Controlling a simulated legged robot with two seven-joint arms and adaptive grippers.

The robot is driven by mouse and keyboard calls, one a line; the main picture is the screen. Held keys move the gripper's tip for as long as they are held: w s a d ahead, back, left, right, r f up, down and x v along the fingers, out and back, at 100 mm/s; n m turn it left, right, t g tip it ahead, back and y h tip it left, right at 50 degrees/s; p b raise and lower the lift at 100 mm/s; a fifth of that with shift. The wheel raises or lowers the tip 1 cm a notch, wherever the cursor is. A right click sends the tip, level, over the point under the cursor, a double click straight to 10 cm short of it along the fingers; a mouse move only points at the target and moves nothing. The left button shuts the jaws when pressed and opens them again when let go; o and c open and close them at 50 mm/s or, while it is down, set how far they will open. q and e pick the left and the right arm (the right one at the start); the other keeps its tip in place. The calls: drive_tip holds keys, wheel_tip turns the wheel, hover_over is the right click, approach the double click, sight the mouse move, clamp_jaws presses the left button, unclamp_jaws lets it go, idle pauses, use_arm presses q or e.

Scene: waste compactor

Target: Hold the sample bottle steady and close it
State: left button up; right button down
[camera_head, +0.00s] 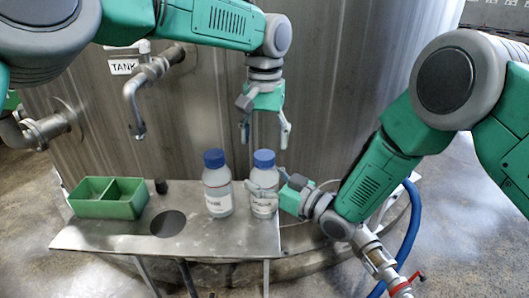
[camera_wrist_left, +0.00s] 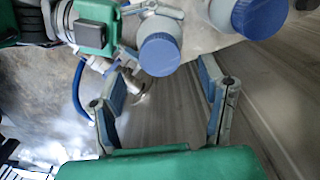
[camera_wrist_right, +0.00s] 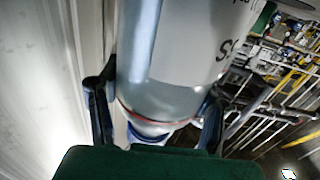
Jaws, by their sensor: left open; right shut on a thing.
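Two clear bottles with white labels and blue caps stand upright on the metal table. My right gripper (camera_head: 267,190) is shut around the body of the right bottle (camera_head: 264,206), whose blue cap (camera_head: 264,159) sits on top; I cannot tell how tight it is. This bottle fills much of the right wrist view (camera_wrist_right: 180,65) between the fingers. The left bottle (camera_head: 218,194), also capped, stands just beside it, untouched. My left gripper (camera_head: 264,138) is open and empty above the held bottle, fingers down. The held bottle's cap also shows in the left wrist view (camera_wrist_left: 160,54), beyond the fingers.
A green divided tray (camera_head: 108,198) and a small black cap-like piece (camera_head: 161,186) are on the table's left part, near a round dark hole (camera_head: 168,223). A tap pipe (camera_head: 137,105) juts from the large tank (camera_head: 330,80) behind. A blue hose (camera_head: 408,230) hangs at right.

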use_arm(q)
wheel_tip(320, 180, up, 7)
drive_tip(key=shift+r, duration=0.15)
use_arm(e)
drive_tip(key=shift+c, duration=2)
unclamp_jaws()
use_arm(q)
drive_tip(key=shift+w, duration=0.1)
use_arm(e)
drive_tip(key=v, duration=1.2)
drive_tip(key=shift+f, duration=0.1)
